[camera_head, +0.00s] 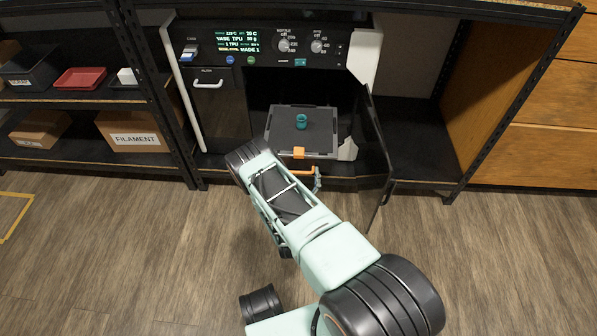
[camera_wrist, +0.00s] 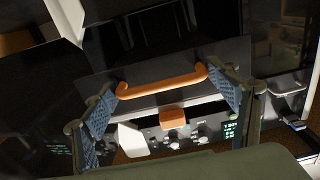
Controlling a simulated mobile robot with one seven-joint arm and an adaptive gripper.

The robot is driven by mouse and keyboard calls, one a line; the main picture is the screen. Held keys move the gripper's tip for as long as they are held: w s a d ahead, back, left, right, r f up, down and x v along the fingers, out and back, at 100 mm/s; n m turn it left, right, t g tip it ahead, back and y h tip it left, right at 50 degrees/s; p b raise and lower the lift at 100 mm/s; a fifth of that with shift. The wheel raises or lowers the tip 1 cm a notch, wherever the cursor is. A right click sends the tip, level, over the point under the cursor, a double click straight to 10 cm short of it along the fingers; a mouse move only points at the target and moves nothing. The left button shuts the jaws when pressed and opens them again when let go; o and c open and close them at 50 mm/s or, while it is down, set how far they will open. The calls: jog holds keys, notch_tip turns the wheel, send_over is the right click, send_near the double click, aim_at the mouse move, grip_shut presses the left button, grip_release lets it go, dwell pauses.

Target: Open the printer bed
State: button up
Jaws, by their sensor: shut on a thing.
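The printer (camera_head: 262,62) stands in a black rack, its dark door (camera_head: 376,165) swung open to the right. The grey printer bed (camera_head: 290,143) sits at the chamber opening, with a small teal print (camera_head: 301,121) on top and an orange tab (camera_head: 299,153) at its front edge. The orange bar handle (camera_head: 296,172) is below the tab; it also shows in the wrist view (camera_wrist: 160,82). My gripper (camera_wrist: 160,88) has its blue-padded fingers at the two ends of this handle, shut on it. My arm hides part of the printer's lower front.
A shelf unit at the left holds a red tray (camera_head: 80,78) and a filament box (camera_head: 136,131). The open door stands close to the right of my gripper. Wooden drawers (camera_head: 545,150) are at the far right.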

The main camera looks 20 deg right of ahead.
aim_at(300, 153)
jog(key=shift+s+d, duration=0.1)
jog(key=shift+d, duration=0.1)
jog(key=o, duration=1.4)
jog(key=shift+a, duration=0.1)
jog(key=shift+r, duration=0.5)
notch_tip(300, 153, up, 9)
jog(key=shift+f, duration=0.1)
